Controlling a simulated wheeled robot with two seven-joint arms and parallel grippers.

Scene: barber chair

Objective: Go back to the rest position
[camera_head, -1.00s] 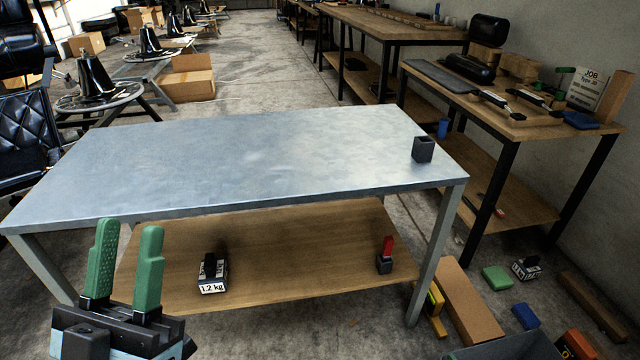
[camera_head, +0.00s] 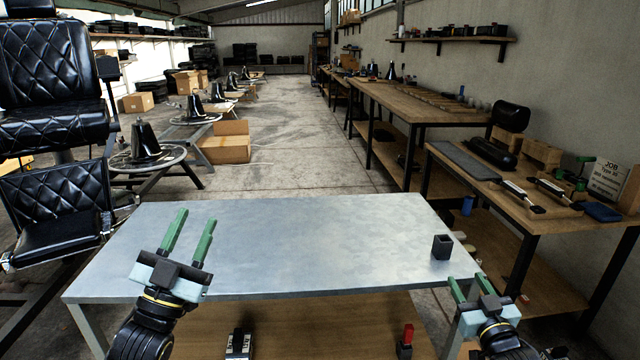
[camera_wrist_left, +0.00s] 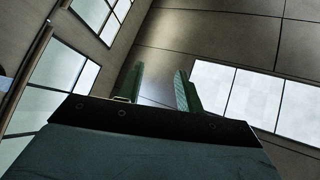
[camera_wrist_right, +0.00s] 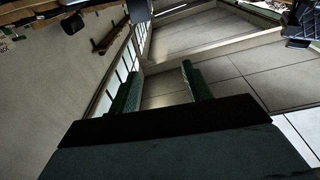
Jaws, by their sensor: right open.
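My left gripper (camera_head: 190,236) has green fingers, spread apart with nothing between them, raised over the left part of the metal table in the head view. In the left wrist view its fingers (camera_wrist_left: 158,85) stand apart and empty against windows and ceiling. My right gripper (camera_head: 470,288) is at the table's front right corner in the head view, green fingers apart and empty.
The metal table (camera_head: 300,235) carries a small dark cup (camera_head: 441,247) at its right. A red-topped item (camera_head: 406,340) and a weight block (camera_head: 238,345) are on its lower shelf. A black barber chair (camera_head: 50,140) stands left; a wooden workbench (camera_head: 545,205) stands right.

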